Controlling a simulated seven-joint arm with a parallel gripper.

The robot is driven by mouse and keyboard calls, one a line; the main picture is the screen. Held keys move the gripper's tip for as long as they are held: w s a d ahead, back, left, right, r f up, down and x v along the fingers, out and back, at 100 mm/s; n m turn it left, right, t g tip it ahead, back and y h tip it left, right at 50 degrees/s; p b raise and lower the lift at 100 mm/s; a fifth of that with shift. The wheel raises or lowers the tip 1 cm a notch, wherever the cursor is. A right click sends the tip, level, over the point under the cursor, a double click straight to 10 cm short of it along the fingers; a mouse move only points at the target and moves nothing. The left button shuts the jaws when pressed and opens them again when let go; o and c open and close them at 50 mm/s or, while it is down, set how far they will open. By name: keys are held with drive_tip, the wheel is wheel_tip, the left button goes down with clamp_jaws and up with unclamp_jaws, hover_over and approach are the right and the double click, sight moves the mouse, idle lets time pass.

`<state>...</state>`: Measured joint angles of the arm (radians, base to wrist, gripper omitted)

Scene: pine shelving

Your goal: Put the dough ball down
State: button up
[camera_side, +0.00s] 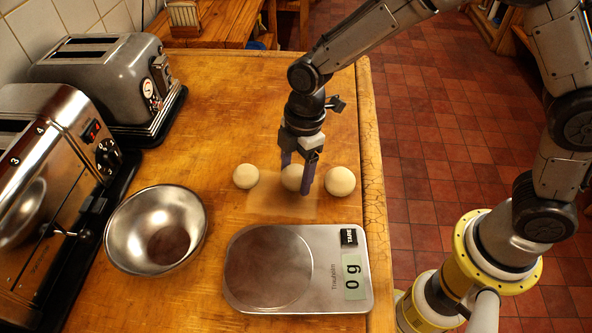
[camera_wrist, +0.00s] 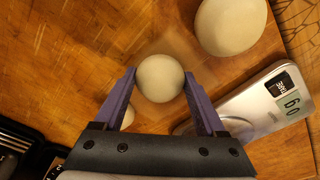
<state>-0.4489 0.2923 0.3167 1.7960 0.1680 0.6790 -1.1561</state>
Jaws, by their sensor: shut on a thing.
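My gripper (camera_side: 296,180) points down and is shut on a pale, round dough ball (camera_side: 291,177). In the wrist view this dough ball (camera_wrist: 159,78) sits between the two purple fingertips. It is in the middle of a row, between a dough ball on the left (camera_side: 246,176) and one on the right (camera_side: 340,181). I cannot tell whether the held ball touches the wooden counter (camera_side: 215,110). In the wrist view a larger-looking ball (camera_wrist: 231,24) is at the upper right, and another (camera_wrist: 127,116) is mostly hidden behind the left finger.
A kitchen scale (camera_side: 345,250) reading 0 g lies in front of the row, its plate empty. A steel bowl (camera_side: 118,225) stands left of it. Two toasters (camera_side: 105,75) (camera_side: 60,175) line the left wall. The counter's edge (camera_side: 372,150) is close on the right.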

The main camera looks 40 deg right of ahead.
sight(302, 167)
drive_tip(key=shift+f, duration=0.15)
drive_tip(key=o, duration=0.8)
drive_tip(key=shift+s+d+r, duration=0.1)
drive_tip(key=shift+d+r, duration=0.15)
drive_tip(key=shift+r, duration=1.8)
drive_tip(key=shift+w+d+r, duration=0.1)
drive_tip(key=shift+d+r, duration=0.2)
drive_tip(key=shift+r, duration=1.8)
drive_tip(key=shift+s+d+r, duration=0.1)
drive_tip(key=shift+d+r, duration=0.15)
drive_tip(key=shift+r, duration=1.8)
